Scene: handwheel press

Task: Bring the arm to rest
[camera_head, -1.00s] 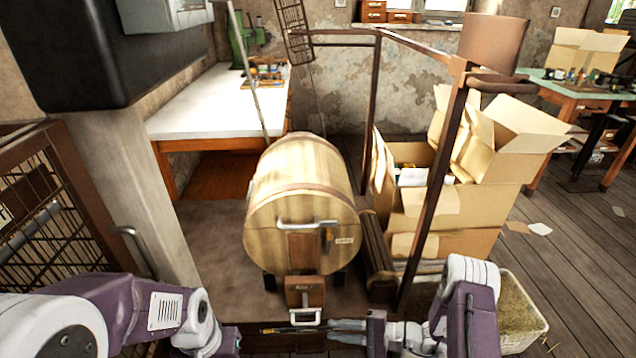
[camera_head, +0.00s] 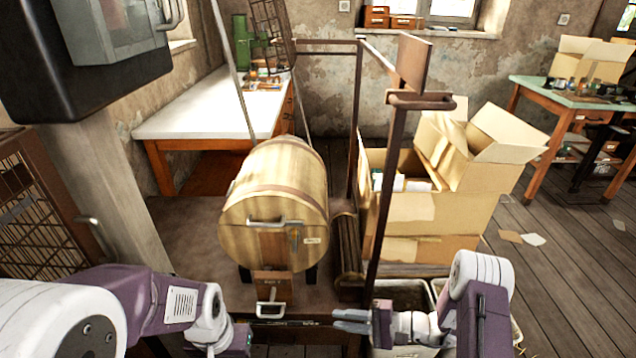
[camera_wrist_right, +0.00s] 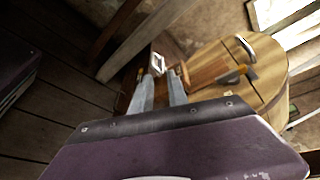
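My right arm comes in from the lower right. Its gripper (camera_head: 336,321) points left with its two grey fingers apart and nothing between them. It is in front of and below the wooden barrel (camera_head: 274,205), right of the small wooden block with a metal handle (camera_head: 271,288). In the right wrist view the fingers (camera_wrist_right: 161,78) stand apart, with the barrel (camera_wrist_right: 250,75) beyond them to the right. My left arm (camera_head: 150,303) reaches in from the lower left. Its gripper body (camera_head: 238,342) shows at the bottom edge, but its fingers cannot be made out.
A post and frame (camera_head: 392,195) rise right of the barrel. Open cardboard boxes (camera_head: 445,200) stand behind it. A white-topped table (camera_head: 205,110) is at the back left, a wire cage (camera_head: 40,205) at the left. Floor (camera_head: 560,245) at the right is mostly clear.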

